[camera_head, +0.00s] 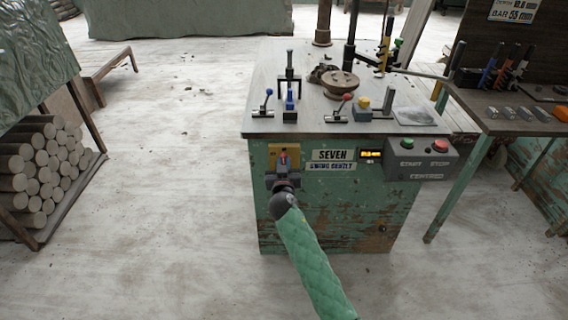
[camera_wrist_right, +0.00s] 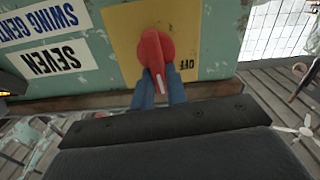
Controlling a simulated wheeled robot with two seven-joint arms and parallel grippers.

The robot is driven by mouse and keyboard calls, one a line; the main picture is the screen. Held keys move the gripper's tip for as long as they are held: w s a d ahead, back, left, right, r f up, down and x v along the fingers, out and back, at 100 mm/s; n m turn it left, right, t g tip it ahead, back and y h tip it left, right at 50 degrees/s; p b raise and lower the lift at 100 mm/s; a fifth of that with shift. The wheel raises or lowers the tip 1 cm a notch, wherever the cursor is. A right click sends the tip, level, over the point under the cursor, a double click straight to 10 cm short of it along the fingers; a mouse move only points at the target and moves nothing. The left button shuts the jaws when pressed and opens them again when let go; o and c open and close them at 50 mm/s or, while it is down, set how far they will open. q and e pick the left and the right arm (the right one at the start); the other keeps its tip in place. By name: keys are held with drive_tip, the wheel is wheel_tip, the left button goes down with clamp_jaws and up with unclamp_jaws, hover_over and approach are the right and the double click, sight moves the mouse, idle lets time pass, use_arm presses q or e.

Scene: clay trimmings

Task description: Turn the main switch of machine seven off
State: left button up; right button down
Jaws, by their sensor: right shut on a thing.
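Machine seven (camera_head: 335,215) is a worn green cabinet with a "SEVEN" label (camera_head: 333,155) on its front. Its main switch (camera_head: 283,157) is a red rotary handle on a yellow plate (camera_head: 273,152), left of the label. The handle stands near upright, slightly slanted. My right gripper (camera_wrist_right: 160,90) is shut on it; it also shows in the head view (camera_head: 284,178). My left gripper is out of view.
A grey box with green and red buttons (camera_head: 421,158) is right of the labels. Levers with blue (camera_head: 268,92) and red knobs stand on the machine top. A side table (camera_head: 510,115) holds tools at right.

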use_arm(q)
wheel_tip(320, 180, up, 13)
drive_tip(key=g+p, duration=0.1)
drive_tip(key=p, duration=0.2)
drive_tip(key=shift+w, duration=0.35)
use_arm(e)
drive_tip(key=shift+a+f+n, duration=0.35)
drive_tip(key=shift+n, duration=2.5)
drive_tip(key=shift+a+f+n, duration=0.3)
drive_tip(key=shift+f+n, duration=0.1)
drive_tip(key=shift+n, duration=2.4)
drive_tip(key=shift+a+f+n, duration=0.35)
drive_tip(key=shift+n, duration=2.5)
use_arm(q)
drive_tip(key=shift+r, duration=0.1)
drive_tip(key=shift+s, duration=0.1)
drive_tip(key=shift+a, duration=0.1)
use_arm(e)
drive_tip(key=c, duration=1.4)
unclamp_jaws()
drive_tip(key=shift+s, duration=0.1)
